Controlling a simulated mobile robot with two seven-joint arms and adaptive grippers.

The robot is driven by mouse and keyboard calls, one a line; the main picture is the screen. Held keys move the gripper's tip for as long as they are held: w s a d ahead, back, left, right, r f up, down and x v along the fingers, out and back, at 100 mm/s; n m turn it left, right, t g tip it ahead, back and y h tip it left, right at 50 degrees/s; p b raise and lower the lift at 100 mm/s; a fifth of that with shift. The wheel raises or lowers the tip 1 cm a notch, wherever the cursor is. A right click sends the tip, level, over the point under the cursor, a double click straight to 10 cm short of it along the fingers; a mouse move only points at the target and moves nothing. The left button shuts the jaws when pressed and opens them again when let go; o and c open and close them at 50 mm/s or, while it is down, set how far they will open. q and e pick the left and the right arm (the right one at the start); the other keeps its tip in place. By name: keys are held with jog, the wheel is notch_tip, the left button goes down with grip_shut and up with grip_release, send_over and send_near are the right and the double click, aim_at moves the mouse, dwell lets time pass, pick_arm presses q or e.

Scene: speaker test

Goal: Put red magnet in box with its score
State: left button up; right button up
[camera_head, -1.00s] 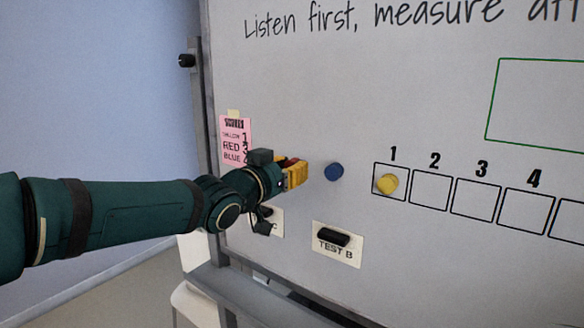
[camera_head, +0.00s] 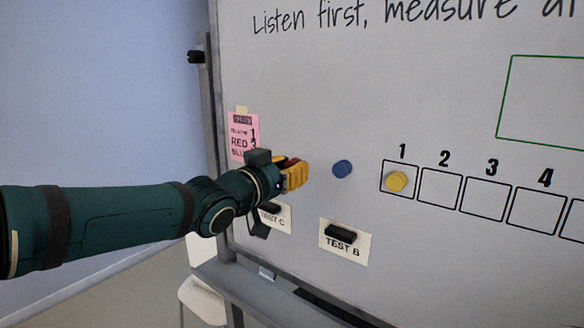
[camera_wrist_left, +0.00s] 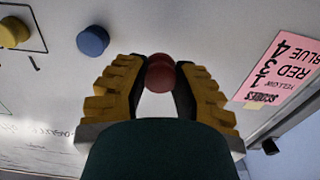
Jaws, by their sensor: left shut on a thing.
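My left gripper (camera_head: 297,174) has its yellow fingers shut on the red magnet (camera_wrist_left: 160,75), close to the whiteboard. In the head view only a bit of red (camera_head: 291,161) shows between the fingers; I cannot tell whether the magnet touches the board. A pink score note (camera_head: 240,131) hangs at the board's left; in the left wrist view the note (camera_wrist_left: 282,68) appears upside down and reads RED 3 and BLUE 4. A row of boxes has box 1 (camera_head: 388,188), box 2 (camera_head: 440,189), box 3 (camera_head: 487,199) and box 4 (camera_head: 535,210). My right gripper is not in view.
A blue magnet (camera_head: 342,168) sits just right of my left gripper. A yellow magnet (camera_head: 397,181) is in box 1. Below are dark holders on the TEST B label (camera_head: 344,252) and TEST C label (camera_head: 279,221).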

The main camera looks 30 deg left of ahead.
pick_arm(q)
jog(key=shift+s+a, duration=0.1)
jog(key=shift+s, duration=1)
